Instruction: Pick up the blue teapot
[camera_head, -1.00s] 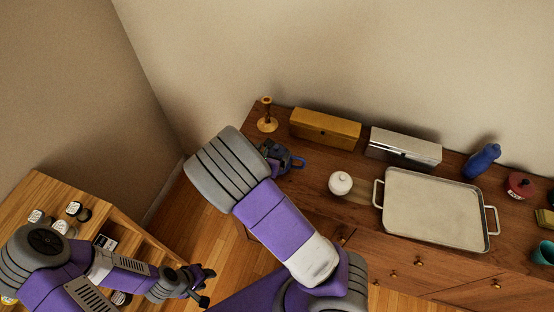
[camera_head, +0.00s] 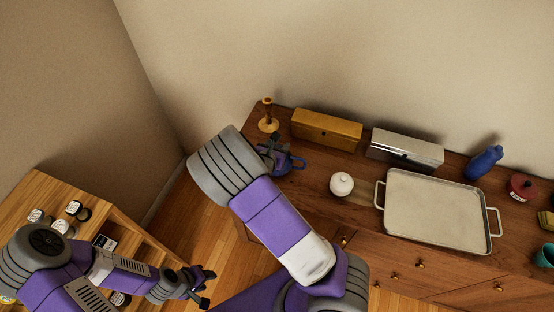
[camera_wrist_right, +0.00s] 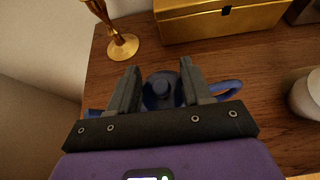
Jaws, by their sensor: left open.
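The blue teapot (camera_head: 289,162) stands at the left end of the wooden cabinet, partly hidden by my right arm in the head view. In the right wrist view the teapot (camera_wrist_right: 161,90) lies between and beyond the fingers, with blue parts showing to either side. My right gripper (camera_wrist_right: 158,82) is open, one finger on each side of the teapot's lid area; I cannot tell whether they touch it. In the head view my right gripper (camera_head: 270,146) is at the teapot. My left gripper (camera_head: 206,287) is open and empty, away at the lower left.
A candlestick (camera_head: 268,124) and a gold box (camera_head: 326,131) stand behind the teapot. A white lidded pot (camera_head: 341,184) stands to its right. Further right are a silver box (camera_head: 405,151), a tray (camera_head: 440,211) and a blue bottle (camera_head: 484,162). A shelf unit (camera_head: 30,195) stands at the left.

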